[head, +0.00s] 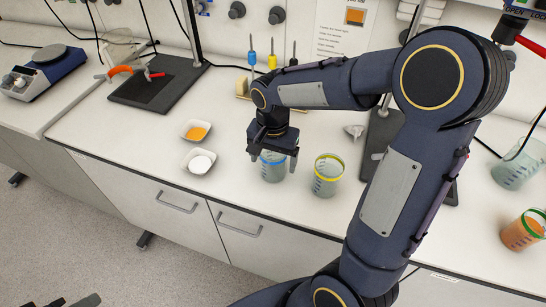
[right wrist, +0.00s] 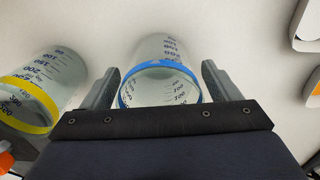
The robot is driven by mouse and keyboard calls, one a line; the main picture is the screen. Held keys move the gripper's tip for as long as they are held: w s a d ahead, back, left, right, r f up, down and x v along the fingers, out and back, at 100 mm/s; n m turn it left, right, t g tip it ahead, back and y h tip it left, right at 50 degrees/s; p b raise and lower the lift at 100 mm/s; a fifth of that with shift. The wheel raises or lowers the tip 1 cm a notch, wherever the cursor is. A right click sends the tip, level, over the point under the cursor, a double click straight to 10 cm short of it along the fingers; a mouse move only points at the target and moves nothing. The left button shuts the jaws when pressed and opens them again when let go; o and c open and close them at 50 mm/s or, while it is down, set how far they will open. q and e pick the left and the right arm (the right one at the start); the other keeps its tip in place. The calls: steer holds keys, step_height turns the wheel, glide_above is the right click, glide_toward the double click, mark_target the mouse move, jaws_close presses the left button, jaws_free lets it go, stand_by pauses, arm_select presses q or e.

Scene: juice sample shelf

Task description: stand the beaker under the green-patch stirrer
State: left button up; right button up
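A clear beaker with a blue rim band (head: 272,172) stands upright on the white bench; it also shows in the right wrist view (right wrist: 160,88). My right gripper (head: 272,150) is open over it, with one finger on each side of its rim and small gaps in the right wrist view (right wrist: 160,85). The beaker looks empty. At the top right edge is part of a device with a small green area (head: 520,3); whether this is the green-patch stirrer I cannot tell. A dark shape at the bottom left may be my left gripper (head: 78,301); its fingers are unclear.
A yellow-banded beaker (head: 328,175) stands close right of the blue one. A green-banded beaker with orange content (head: 523,230) and another clear beaker (head: 516,165) stand far right. Two small dishes, orange (head: 196,130) and white (head: 199,161), lie left. A dark stand base (head: 160,84) is behind.

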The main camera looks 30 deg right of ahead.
steer(key=shift+r, duration=0.1)
steer(key=shift+r+p, duration=0.3)
steer(key=shift+r, duration=0.35)
step_height(320, 180, up, 10)
steer(key=r, duration=0.1)
arm_select(q)
steer(key=shift+r, duration=0.35)
arm_select(e)
steer(key=s+a+f+n+t+y, duration=0.2)
steer(key=s+n, duration=0.2)
steer(key=s, duration=0.4)
steer(key=s+a+f+n+t+y, duration=0.1)
steer(key=s+a+f+n+t, duration=0.1)
steer(key=s, duration=0.7)
steer(key=shift+f+n+t+y, duration=0.45)
steer(key=shift+n+t, duration=0.35)
steer(key=shift+n, duration=0.4)
arm_select(q)
steer(key=shift+o, duration=0.4)
